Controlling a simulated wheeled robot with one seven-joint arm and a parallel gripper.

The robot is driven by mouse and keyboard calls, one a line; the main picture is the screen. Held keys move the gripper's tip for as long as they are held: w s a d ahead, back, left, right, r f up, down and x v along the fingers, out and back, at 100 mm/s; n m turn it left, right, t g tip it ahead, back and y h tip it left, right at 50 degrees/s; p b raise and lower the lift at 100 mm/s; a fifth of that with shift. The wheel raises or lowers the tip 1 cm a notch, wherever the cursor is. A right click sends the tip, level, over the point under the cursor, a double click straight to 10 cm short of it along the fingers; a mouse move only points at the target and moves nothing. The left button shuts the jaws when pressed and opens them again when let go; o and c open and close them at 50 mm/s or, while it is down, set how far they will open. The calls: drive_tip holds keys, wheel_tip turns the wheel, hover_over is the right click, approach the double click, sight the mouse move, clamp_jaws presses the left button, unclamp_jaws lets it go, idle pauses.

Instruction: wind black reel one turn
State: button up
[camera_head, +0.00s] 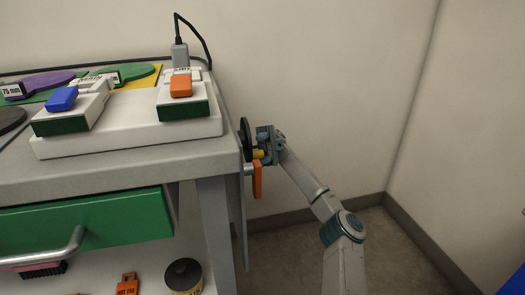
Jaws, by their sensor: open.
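The black reel (245,136) is mounted on the right side of the cart and shows nearly edge-on as a thin dark disc. My gripper (261,146) is at the reel's right, close against it, with the arm reaching in from the lower right. A small yellow piece (258,154) sits by the jaws; I cannot tell whether they touch it. The jaws are open, and their fingertips are small and partly hidden. An orange flat piece (257,180) hangs just below the gripper.
The cart's grey top (120,165) holds a white charger base (130,135) with blue- and orange-topped units. A green drawer (90,218) is below, and an orange tag (127,285) and dark round can (184,274) lower still.

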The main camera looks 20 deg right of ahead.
drive_tip(key=shift+o, duration=1.2)
wheel_tip(320, 180, up, 4)
drive_tip(key=shift+r+p, duration=0.1)
drive_tip(key=shift+p, duration=0.8)
drive_tip(key=s+d+r+p, duration=0.1)
drive_tip(key=s+d+r, duration=0.1)
drive_tip(key=d, duration=0.1)
drive_tip(key=s+d+r+p, duration=0.1)
drive_tip(key=s+d+r, duration=0.1)
drive_tip(key=d, duration=0.1)
drive_tip(key=s+d+r+p, duration=0.1)
drive_tip(key=s+d+r, duration=0.1)
drive_tip(key=d, duration=0.1)
drive_tip(key=shift+s+d+p, duration=0.15)
drive_tip(key=shift+d+p, duration=0.15)
drive_tip(key=shift+d, duration=0.1)
drive_tip(key=shift+c, duration=1.2)
drive_tip(key=shift+f, duration=0.1)
